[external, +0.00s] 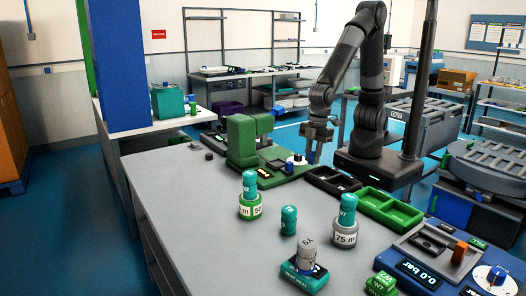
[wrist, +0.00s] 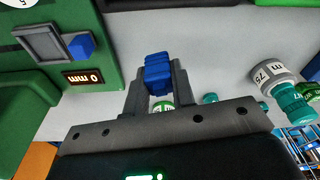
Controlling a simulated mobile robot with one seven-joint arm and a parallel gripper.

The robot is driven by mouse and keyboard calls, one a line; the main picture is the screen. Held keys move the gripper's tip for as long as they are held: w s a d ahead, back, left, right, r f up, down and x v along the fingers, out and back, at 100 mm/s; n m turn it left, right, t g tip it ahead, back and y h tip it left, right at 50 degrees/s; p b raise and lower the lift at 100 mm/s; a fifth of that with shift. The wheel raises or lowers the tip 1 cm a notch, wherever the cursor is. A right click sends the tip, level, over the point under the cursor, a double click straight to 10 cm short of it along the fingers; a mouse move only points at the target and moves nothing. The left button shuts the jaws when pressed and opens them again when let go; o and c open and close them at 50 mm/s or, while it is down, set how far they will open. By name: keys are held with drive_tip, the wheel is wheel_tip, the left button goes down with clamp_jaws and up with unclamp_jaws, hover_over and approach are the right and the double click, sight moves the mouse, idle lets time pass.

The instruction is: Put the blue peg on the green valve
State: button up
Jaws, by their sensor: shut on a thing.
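My gripper (external: 315,147) hangs over the back of the grey table, to the right of the green machine. It is shut on a blue peg (wrist: 157,72), which sits between the fingertips in the wrist view. The peg also shows as a small blue piece below the fingers in the external view (external: 311,157). A green-and-white ringed piece (external: 251,211) with a teal top stands on the table at front left, apart from the gripper. Its green edge shows between the fingers in the wrist view (wrist: 163,106).
A green machine (external: 243,143) with a display and a blue block stands left of the gripper. Black (external: 332,181) and green (external: 389,207) trays lie at right. The table's left part is clear.

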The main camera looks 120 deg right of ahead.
drive_tip(key=shift+d+r, duration=0.3)
drive_tip(key=shift+d, duration=0.15)
drive_tip(key=w+a+r, duration=0.3)
drive_tip(key=w+a, duration=0.7)
drive_tip(key=w, duration=0.2)
drive_tip(key=n, duration=0.2)
hover_over(384, 280)
drive_tip(key=f, duration=0.4)
drive_tip(key=shift+s+d+f, duration=0.2)
drive_tip(key=shift+s+d, duration=0.05)
drive_tip(key=shift+a+f, duration=0.2)
drive_tip(key=shift+f, duration=1.9)
drive_tip(key=o, duration=1)
drive_tip(key=shift+f, duration=0.15)
